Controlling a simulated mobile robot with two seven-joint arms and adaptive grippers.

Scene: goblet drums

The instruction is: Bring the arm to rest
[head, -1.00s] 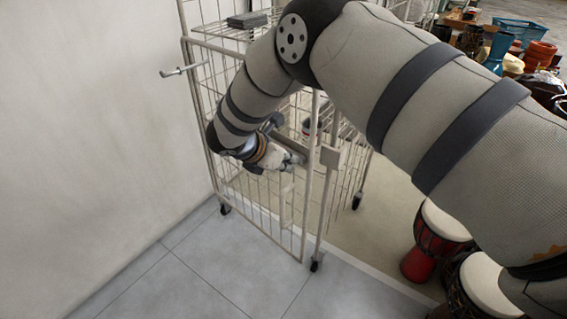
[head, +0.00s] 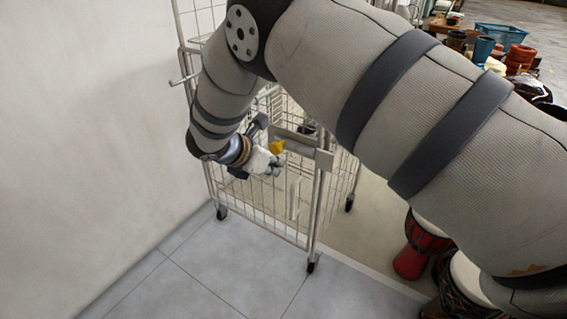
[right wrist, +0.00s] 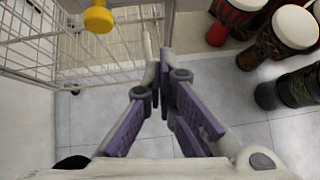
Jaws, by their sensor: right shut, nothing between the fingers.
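My right arm reaches across the head view from the right and bends down in front of a wire cart. My right gripper (head: 275,168) is at the end of it, beside the cart's front in this view. In the right wrist view the purple-padded fingers of the gripper (right wrist: 158,62) are shut with nothing between them. My left gripper is not in view.
The wire cart (head: 299,222) stands on wheels close to a pale wall (head: 90,140). A yellow piece (head: 278,146) shows near the gripper. Goblet drums, including a red one (head: 409,263), stand at right. Grey floor tiles (head: 225,275) in front are clear.

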